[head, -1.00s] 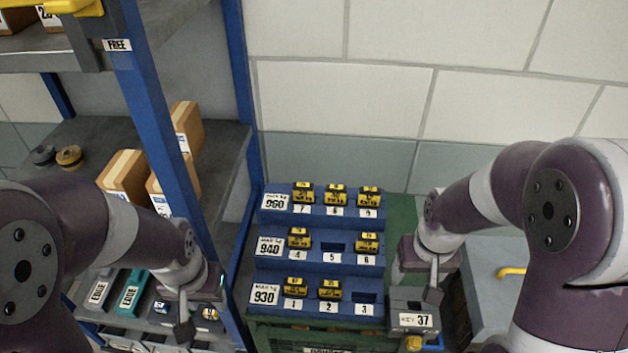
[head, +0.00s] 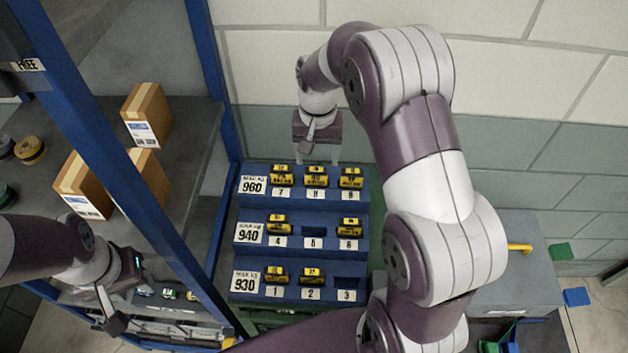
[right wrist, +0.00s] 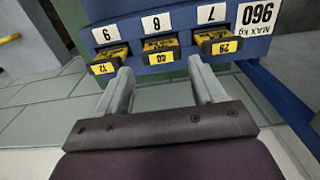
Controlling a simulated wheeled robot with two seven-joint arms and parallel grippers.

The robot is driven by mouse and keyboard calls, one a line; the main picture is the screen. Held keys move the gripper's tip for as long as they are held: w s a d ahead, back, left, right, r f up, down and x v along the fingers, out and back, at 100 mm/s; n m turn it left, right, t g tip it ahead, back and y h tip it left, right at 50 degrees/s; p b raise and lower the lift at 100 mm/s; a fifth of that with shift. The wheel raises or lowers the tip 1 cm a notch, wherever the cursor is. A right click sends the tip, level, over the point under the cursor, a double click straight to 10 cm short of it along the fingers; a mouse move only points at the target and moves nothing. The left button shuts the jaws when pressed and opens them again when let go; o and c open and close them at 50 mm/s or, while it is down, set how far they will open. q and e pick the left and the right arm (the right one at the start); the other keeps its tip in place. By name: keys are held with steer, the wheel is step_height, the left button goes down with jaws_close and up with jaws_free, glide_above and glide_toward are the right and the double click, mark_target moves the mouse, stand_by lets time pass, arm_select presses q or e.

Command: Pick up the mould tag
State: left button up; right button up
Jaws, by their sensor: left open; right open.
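Several yellow-and-black mould tags sit in a blue stepped rack (head: 232,205). Slots 7, 8 and 9 of the 960 row each hold one: tag at 7 (head: 282,176), tag at 8 (head: 316,176), tag at 9 (head: 350,178). Slots 4 and 6, and 1 and 2, hold tags too; slots 5 and 3 are empty. My right gripper (head: 318,160) is open and empty, fingers down just behind and above the top row, near slot 8. In the right wrist view the slot 8 tag (right wrist: 160,52) shows between the finger lines, apart from them. My left gripper (head: 128,318) is open at the lower left.
A blue-framed shelf stands left with cardboard boxes (head: 147,113) and tape-like rolls (head: 30,150). A tiled wall is close behind the rack. A grey cabinet (head: 535,285) with a yellow handle (head: 519,248) stands right. My right arm hides part of the rack's right side.

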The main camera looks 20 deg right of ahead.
mark_target(316, 168)
steer(key=f+p, duration=0.1)
steer(key=f, duration=0.1)
steer(key=f+p, duration=0.1)
steer(key=f, duration=0.1)
steer(key=shift+w+f+p, duration=0.2)
steer(key=shift+f+p, duration=0.05)
steer(key=shift+p, duration=0.05)
steer(key=shift+s+a+f, duration=0.1)
steer(key=shift+s+f, duration=0.05)
steer(key=shift+f, duration=0.25)
steer(key=c, duration=0.7)
steer(key=shift+c, duration=0.2)
